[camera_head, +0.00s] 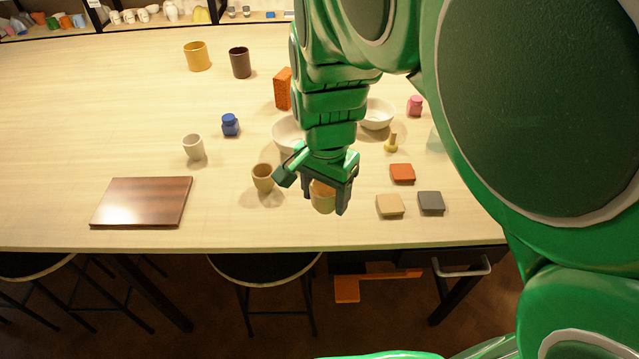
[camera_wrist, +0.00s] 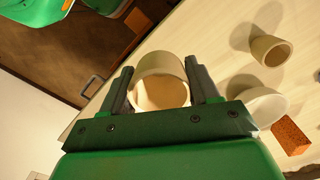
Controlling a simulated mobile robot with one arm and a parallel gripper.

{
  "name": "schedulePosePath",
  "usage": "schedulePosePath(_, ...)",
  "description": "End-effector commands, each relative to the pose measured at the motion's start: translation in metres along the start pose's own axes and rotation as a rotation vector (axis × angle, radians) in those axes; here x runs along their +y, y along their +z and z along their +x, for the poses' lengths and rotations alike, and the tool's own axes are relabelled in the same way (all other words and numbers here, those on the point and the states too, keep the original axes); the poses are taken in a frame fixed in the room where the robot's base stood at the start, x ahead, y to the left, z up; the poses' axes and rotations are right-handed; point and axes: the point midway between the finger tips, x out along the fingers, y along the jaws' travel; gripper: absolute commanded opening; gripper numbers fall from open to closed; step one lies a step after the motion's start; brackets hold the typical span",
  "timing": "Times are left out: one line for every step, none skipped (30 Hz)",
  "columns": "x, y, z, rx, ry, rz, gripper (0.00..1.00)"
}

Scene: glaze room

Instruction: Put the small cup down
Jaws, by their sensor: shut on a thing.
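My gripper (camera_head: 327,196) is shut on a small tan cup (camera_head: 322,197) near the front edge of the table. In the wrist view the cup (camera_wrist: 160,80) sits upright between the two fingers (camera_wrist: 160,90), its open mouth towards the camera. Whether its base touches the table I cannot tell. A second, similar tan cup (camera_head: 263,178) stands on the table just left of my gripper. A pale grey-white cup (camera_head: 193,148) stands further left.
A dark wooden board (camera_head: 142,203) lies at the front left. Two white bowls (camera_head: 286,133) (camera_head: 376,115) and an orange block (camera_head: 283,90) stand behind my gripper. Orange (camera_head: 402,173), beige (camera_head: 390,205) and dark grey (camera_head: 431,202) tiles lie to the right. The tabletop (camera_head: 100,110) is clear at the far left.

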Motion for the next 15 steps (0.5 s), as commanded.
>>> schedulePosePath(0.0032,0.0025,-0.0026,0.002,-0.002,0.000,0.28)
schedulePosePath(0.0047,0.0037,-0.0037,0.002,-0.003,0.000,0.28)
schedulePosePath(0.0066,0.0051,-0.0047,0.002,-0.003,0.000,0.28)
schedulePosePath(0.0078,0.0061,-0.0053,0.002,-0.003,0.000,0.28)
schedulePosePath(0.0088,0.0069,-0.0059,0.002,-0.003,0.000,0.28)
schedulePosePath(0.0100,0.0078,-0.0065,0.002,-0.003,0.000,0.28)
schedulePosePath(0.0108,0.0083,-0.0069,0.002,-0.003,0.000,0.28)
schedulePosePath(0.0114,0.0088,-0.0072,0.002,-0.002,0.000,0.28)
schedulePosePath(0.0121,0.0093,-0.0075,0.002,-0.002,0.000,0.28)
schedulePosePath(0.0124,0.0096,-0.0077,0.002,-0.002,0.000,0.28)
schedulePosePath(0.0128,0.0098,-0.0079,0.002,-0.003,0.000,0.28)
schedulePosePath(0.0129,0.0100,-0.0084,0.002,-0.003,0.000,0.28)
schedulePosePath(0.0131,0.0101,-0.0085,0.003,-0.003,0.000,0.28)
schedulePosePath(0.0129,0.0101,-0.0089,0.003,-0.004,-0.001,0.28)
schedulePosePath(0.0123,0.0101,-0.0093,0.004,-0.004,-0.003,0.28)
